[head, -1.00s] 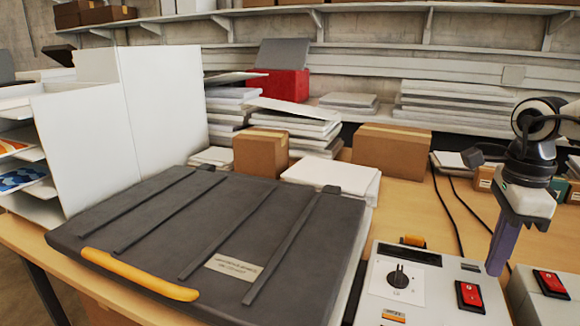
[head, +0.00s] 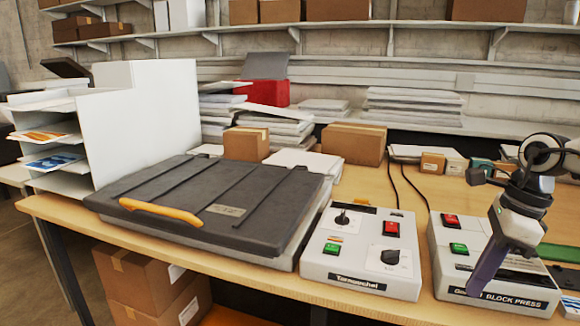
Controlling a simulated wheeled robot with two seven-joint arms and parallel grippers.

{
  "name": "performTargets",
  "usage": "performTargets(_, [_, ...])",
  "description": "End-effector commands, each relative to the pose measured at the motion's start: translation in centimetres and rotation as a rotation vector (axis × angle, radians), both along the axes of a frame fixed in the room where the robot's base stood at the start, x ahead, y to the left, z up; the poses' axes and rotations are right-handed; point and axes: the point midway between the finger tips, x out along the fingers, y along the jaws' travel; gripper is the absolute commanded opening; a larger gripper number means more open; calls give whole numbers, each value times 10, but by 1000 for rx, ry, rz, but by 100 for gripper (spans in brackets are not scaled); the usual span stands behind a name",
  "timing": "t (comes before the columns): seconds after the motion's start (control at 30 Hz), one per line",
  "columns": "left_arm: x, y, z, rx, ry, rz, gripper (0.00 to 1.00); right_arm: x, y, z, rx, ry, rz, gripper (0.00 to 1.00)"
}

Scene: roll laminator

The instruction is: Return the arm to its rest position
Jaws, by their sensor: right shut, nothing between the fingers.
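My right gripper (head: 486,277) is at the right of the head view, its dark purple fingers pointing down and to the left. The fingers are together with nothing between them. They hang in front of the control box labelled BLOCK PRESS (head: 447,236) and hide part of its face; whether they touch it I cannot tell. The rest of my right arm (head: 545,157) comes in from the right edge. My left gripper is not in view.
A dark-lidded press (head: 215,195) with a yellow handle (head: 160,211) lies closed on the wooden table (head: 385,190). A grey control box (head: 342,275) with switches stands beside it. A white shelf rack (head: 150,120) stands left. Cartons (head: 355,143) and paper stacks are behind.

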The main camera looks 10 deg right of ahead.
Motion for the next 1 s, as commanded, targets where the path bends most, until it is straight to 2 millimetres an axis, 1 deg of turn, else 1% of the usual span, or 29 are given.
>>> performTargets(0.03, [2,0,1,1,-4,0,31,-2,0,-9,52,-5,-44,0])
performTargets(0.17, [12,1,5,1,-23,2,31,-5,1,-30,182,-26,-168,0])
performTargets(0.27, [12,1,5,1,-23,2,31,-7,2,-49,302,-41,-291,0])
performTargets(0.37, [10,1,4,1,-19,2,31,-10,4,-71,454,-52,-458,0])
performTargets(0.5, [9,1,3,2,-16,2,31,-14,6,-110,724,-54,-788,0])
performTargets(0.63, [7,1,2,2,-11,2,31,-20,5,-143,938,-29,-1093,0])
performTargets(0.77, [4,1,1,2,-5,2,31,-33,7,-184,1145,30,-1432,0])
performTargets(0.8, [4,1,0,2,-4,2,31,-39,8,-199,1208,59,-1553,0])
performTargets(0.87, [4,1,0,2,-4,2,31,-49,13,-222,1299,111,-1734,0])
performTargets(0.9, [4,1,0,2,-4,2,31,-57,18,-238,1354,152,-1860,0])
performTargets(0.97, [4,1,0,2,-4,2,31,-70,29,-263,1429,225,-2048,0])
performTargets(1.0, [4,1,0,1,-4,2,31,-80,38,-280,1469,281,-2175,0])
